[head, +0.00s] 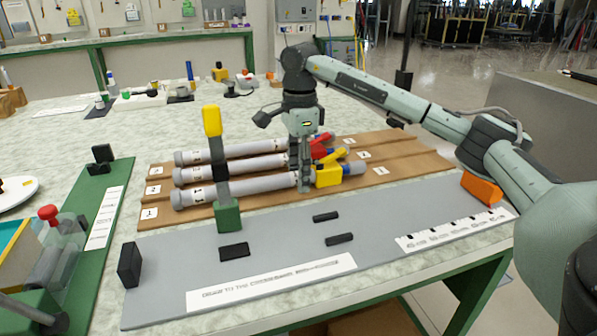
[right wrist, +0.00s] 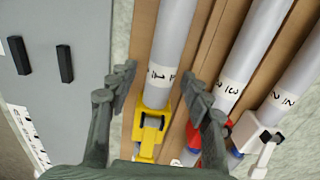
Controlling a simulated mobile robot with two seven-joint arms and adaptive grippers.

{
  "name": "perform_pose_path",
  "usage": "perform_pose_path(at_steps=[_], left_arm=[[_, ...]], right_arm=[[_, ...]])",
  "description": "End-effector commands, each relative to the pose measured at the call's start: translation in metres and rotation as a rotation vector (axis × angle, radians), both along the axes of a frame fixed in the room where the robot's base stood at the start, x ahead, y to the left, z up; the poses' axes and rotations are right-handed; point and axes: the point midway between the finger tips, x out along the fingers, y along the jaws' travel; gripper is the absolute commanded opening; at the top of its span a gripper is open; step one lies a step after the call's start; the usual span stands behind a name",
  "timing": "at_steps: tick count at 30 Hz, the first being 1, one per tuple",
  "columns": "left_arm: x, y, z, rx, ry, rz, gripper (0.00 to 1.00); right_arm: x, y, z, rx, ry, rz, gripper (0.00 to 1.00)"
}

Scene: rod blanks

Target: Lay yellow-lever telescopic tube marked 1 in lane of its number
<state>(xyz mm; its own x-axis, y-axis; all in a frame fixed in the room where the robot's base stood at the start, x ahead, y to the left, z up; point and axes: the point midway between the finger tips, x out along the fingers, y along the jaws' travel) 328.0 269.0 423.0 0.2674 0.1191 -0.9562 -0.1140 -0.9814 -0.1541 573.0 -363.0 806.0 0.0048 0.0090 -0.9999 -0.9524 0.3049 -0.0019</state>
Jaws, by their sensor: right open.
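The yellow-lever tube (head: 245,187) lies in the front row of the wooden board (head: 420,160), its left end near the number card 1 (head: 149,213). In the right wrist view its grey barrel (right wrist: 172,50) bears a label with a 1, above the yellow lever (right wrist: 149,132). My right gripper (head: 305,188) is open, pointing down near the lever end. Its fingers (right wrist: 161,100) stand on either side of this tube; contact cannot be told. A red-lever tube (right wrist: 243,50) marked 3 and a white-lever tube (right wrist: 300,75) marked 2 lie beside it. My left gripper is out of view.
An upright post with a yellow top (head: 212,120) and green base (head: 228,216) stands in front, hiding parts of the tubes. The grey panel (head: 400,215) carries small black blocks (head: 325,216). An orange block (head: 481,188) lies at right. Clutter stands behind the board.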

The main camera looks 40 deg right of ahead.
Motion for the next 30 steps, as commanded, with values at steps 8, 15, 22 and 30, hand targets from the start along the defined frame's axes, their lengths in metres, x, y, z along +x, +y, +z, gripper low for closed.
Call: perform_pose_path(at_steps=[8, 15, 22, 30], left_arm=[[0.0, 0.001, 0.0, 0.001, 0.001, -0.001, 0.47], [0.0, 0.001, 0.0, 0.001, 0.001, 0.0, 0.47], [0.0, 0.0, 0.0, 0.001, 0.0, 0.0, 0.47], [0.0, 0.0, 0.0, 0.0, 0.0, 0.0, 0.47]], right_arm=[[0.001, 0.0, 0.018, 0.0, -0.003, 0.0, 0.5], [0.001, 0.0, 0.071, 0.0, -0.005, 0.0, 0.5], [0.0, -0.001, 0.108, -0.002, -0.003, 0.0, 0.5], [-0.001, -0.001, 0.12, 0.0, 0.0, -0.001, 0.5]])
